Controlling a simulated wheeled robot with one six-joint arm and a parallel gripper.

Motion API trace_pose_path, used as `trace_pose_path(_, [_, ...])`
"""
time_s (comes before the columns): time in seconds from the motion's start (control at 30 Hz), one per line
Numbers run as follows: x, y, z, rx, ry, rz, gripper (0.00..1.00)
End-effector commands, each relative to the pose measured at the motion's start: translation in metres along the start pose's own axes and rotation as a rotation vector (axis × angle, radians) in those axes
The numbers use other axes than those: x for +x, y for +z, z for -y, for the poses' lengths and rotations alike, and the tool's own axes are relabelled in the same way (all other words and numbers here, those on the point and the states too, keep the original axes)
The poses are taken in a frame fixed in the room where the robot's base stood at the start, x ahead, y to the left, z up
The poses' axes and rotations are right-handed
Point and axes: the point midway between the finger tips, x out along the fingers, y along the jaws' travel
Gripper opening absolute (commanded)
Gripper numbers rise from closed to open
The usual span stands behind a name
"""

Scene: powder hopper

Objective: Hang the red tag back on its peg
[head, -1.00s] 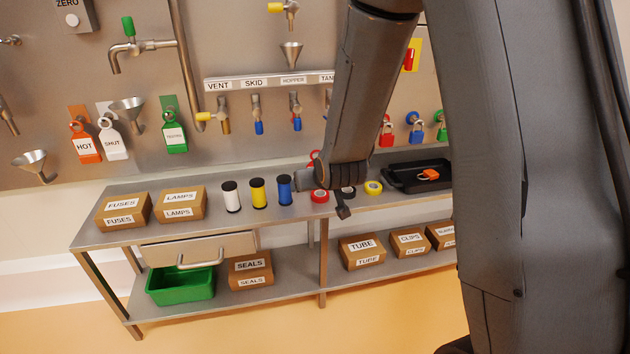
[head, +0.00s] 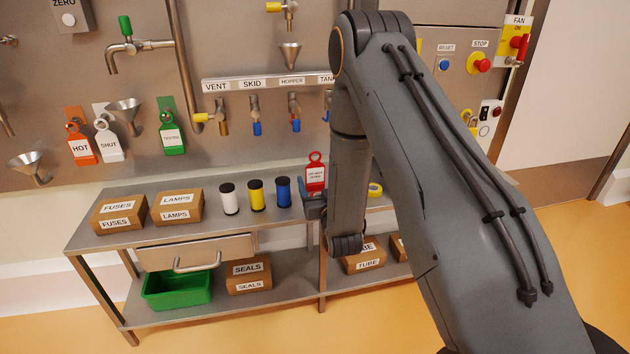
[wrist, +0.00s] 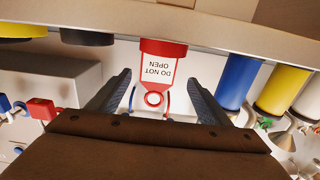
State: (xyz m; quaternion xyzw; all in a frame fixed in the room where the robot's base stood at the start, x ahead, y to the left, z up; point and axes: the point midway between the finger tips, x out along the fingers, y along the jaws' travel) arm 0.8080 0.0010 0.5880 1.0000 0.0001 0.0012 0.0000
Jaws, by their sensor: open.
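The red tag (head: 316,172) has a white label and a ring at its top. It stands upright among the tape rolls on the bench, ring end up. My gripper (wrist: 161,78) is open, one finger on each side of the tag, with gaps between. In the head view my gripper (head: 314,206) is low beside the tag, partly hidden by my arm. I cannot make out the tag's empty peg.
White, yellow and blue spools (head: 256,196) stand left of the tag. A yellow tape roll (head: 375,190) is to the right. HOT, SHUT and TESTED tags (head: 172,138) hang on the panel. Valves (head: 255,115) are above the bench. My arm hides the bench's right part.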

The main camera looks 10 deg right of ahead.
Motion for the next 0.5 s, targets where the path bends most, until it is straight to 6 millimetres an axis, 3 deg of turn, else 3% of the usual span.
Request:
trace_pose_path(0.3, [0.041, 0.004, -0.005, 0.0, 0.0, -0.001, 0.72])
trace_pose_path(0.5, [0.056, 0.003, -0.004, 0.0, 0.0, 0.002, 0.72])
